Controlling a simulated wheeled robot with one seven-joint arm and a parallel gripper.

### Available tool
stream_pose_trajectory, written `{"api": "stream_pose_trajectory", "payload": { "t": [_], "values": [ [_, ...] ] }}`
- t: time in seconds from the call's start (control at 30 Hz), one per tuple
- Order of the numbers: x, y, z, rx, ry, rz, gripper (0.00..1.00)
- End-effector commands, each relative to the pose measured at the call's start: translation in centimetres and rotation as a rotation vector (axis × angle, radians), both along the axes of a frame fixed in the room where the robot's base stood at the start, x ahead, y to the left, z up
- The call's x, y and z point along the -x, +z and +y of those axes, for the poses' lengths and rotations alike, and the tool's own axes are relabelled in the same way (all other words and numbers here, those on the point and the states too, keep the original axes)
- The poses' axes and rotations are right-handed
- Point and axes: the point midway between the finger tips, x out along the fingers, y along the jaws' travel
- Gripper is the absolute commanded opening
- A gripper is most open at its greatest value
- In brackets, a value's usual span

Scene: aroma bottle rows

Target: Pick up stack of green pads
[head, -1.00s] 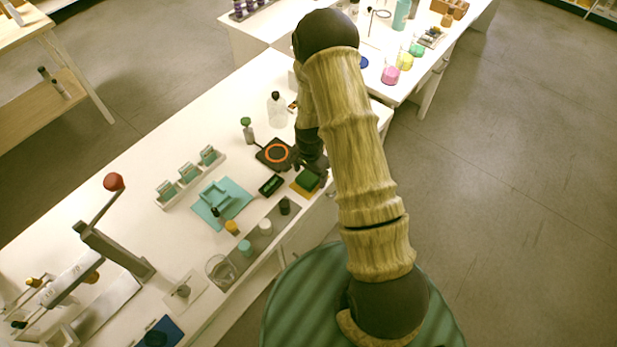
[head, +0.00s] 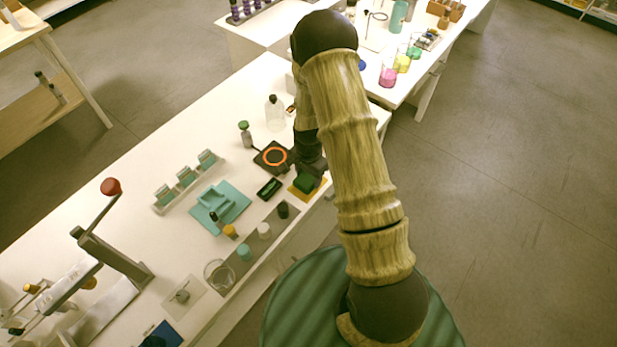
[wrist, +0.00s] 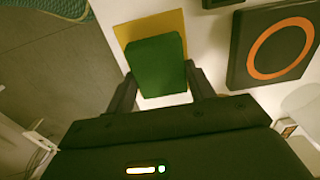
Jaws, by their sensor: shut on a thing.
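The stack of green pads (head: 305,182) is at the table's right edge in the head view, over a yellow-orange square mat (head: 296,190). In the wrist view the green stack (wrist: 157,64) lies between the two dark fingers of my gripper (wrist: 160,90), and the yellow mat (wrist: 150,27) shows past its far edge. My gripper is shut on the stack. I cannot tell whether the stack is clear of the mat. In the head view my arm partly covers the gripper (head: 312,168).
A black plate with an orange ring (head: 275,157) is close beside the stack. A small black tray with green contents (head: 269,188) is to the left. A green-capped bottle (head: 245,134) and a clear bottle (head: 275,113) stand behind. Open floor lies right of the table.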

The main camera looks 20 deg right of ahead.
Motion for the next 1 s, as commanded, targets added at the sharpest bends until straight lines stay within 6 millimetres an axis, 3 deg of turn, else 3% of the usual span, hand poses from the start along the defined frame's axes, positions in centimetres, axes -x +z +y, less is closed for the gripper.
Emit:
{"api": "stream_pose_trajectory", "payload": {
  "t": [0.53,0.7,1.0],
  "values": [
    [-0.1,8.4,0.0,0.001,0.0,-0.004,0.28],
    [0.0,9.4,0.0,0.0,0.0,-0.001,0.28],
    [0.0,9.5,0.0,0.001,0.0,-0.001,0.28]
  ]
}}
